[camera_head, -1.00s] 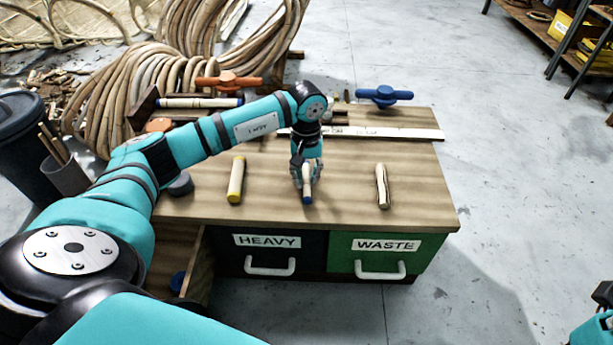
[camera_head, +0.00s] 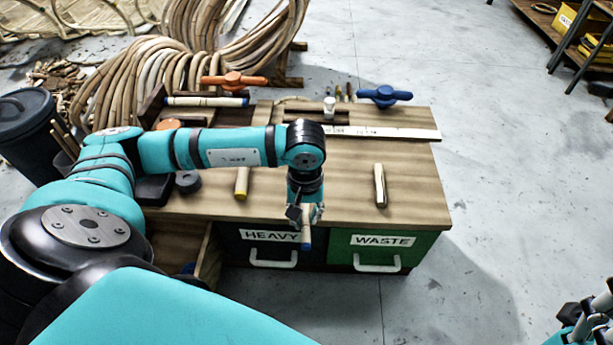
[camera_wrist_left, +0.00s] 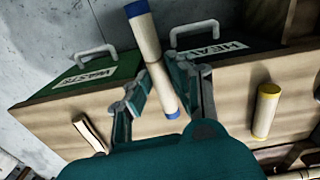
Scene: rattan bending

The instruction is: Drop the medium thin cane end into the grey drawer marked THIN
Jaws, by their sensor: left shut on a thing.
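My left gripper (camera_head: 305,212) is shut on a pale cane piece with blue ends (camera_head: 306,236), held at the bench's front edge, in front of the HEAVY drawer. In the left wrist view the cane (camera_wrist_left: 147,40) crosses between the fingers (camera_wrist_left: 158,88), a blue end on each side. An open drawer (camera_head: 209,254) stands left of HEAVY, mostly hidden behind my left arm; its colour and label do not show. Something blue is partly visible in it. My right gripper (camera_head: 582,325) is partly in view at the lower right corner.
The black HEAVY drawer (camera_head: 273,256) and green WASTE drawer (camera_head: 380,252) are shut. On the bench (camera_head: 405,205) lie a yellow-ended cane (camera_head: 242,182) and a split-looking cane (camera_head: 380,187). Orange (camera_head: 234,80) and blue (camera_head: 385,95) clamp-like handles stand behind.

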